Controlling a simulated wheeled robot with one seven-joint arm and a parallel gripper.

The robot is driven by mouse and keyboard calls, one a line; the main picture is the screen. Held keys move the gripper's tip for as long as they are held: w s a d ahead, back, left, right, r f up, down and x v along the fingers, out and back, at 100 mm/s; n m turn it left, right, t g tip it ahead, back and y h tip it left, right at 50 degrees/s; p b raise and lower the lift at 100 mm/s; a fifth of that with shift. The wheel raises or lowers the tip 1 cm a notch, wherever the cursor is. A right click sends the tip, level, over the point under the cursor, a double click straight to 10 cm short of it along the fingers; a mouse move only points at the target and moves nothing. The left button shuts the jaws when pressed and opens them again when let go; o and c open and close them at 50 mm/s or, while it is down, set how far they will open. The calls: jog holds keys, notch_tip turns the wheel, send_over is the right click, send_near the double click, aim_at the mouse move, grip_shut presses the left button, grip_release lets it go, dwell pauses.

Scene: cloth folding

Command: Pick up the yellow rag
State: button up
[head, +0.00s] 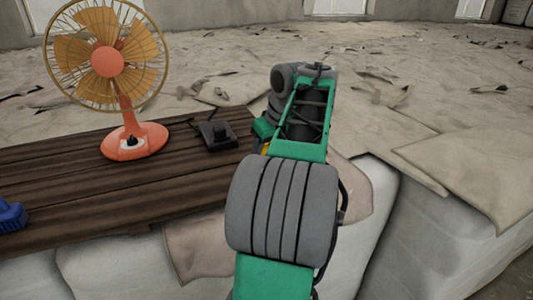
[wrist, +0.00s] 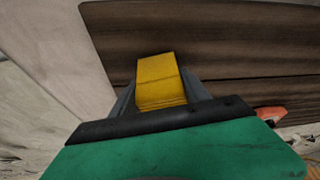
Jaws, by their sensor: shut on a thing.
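The yellow rag (wrist: 158,80) is between the two fingers of my gripper (wrist: 160,98) in the wrist view. It looks like a small folded yellow block with layered edges at its near end. My gripper is shut on it, with a grey finger on each side. In the head view only a small sliver of yellow (head: 265,149) shows beside my green arm, and the fingers are hidden behind the arm. I cannot tell whether the rag touches the brown wooden board (wrist: 215,40) beneath it.
An orange fan (head: 107,62) stands on the board at the left. A small black object (head: 217,132) lies on the board just left of my arm. A blue object (head: 11,216) sits at the board's left edge. White padded blocks (head: 110,268) lie in front.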

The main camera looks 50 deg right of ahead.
notch_tip(320, 180, up, 4)
jog(key=shift+f+p, duration=0.1)
jog(key=shift+p, duration=0.95)
jog(key=s+a+r+p, duration=0.5)
jog(key=s+a+r, duration=0.4)
jog(key=s, duration=0.1)
jog(key=shift+s, duration=0.35)
